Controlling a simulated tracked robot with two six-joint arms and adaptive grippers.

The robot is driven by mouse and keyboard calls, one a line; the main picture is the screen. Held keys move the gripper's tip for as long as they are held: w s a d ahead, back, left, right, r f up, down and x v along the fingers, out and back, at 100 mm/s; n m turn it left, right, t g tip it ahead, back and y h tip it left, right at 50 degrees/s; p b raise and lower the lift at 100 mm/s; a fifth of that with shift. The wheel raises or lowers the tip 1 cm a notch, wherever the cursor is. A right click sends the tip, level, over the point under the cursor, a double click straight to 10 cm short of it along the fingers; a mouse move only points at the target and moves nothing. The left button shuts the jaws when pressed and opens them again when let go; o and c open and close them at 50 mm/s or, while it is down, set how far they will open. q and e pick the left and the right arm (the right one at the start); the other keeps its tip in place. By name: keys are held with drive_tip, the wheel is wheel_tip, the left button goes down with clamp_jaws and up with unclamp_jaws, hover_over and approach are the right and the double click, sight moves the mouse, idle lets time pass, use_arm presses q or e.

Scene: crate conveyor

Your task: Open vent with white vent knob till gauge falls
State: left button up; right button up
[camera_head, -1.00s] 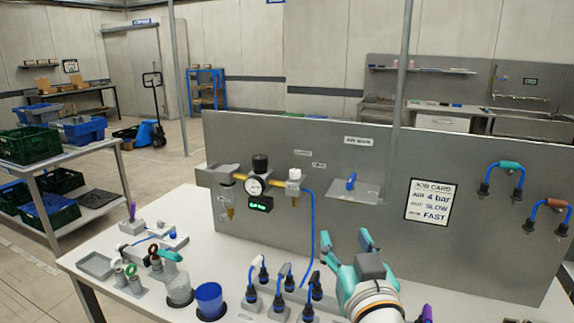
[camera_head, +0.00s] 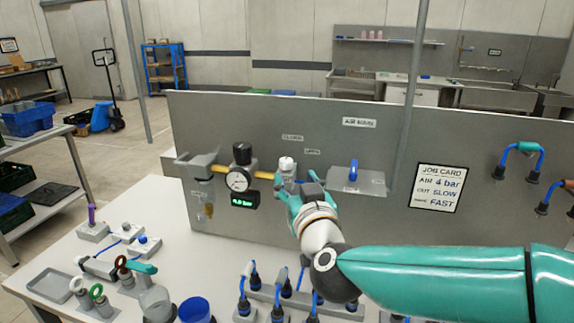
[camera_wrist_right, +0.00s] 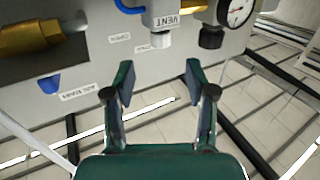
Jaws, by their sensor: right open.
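The white vent knob (camera_head: 286,163) stands on its valve on the grey panel, right of the round gauge (camera_head: 238,181). A green digital display (camera_head: 244,200) sits below the gauge; its digits are too small to read surely. My right gripper (camera_head: 298,187) is in front of the vent valve, partly covering it. In the right wrist view, the gripper (camera_wrist_right: 160,80) is open and empty. The white knob (camera_wrist_right: 160,40) is beyond the fingertips, roughly centred between them and apart from them, below a block marked VENT. My left gripper is not in view.
A black knob (camera_head: 242,153) stands above the gauge, close left of the vent knob. A small shelf with a blue valve handle (camera_head: 353,170) is to the right. Blue-hosed connectors (camera_head: 254,281) stand on the bench below my right arm. A job card (camera_head: 437,187) hangs further right.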

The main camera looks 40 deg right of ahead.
sight(287, 164)
drive_tip(key=x, duration=0.8)
drive_tip(key=shift+w, duration=0.1)
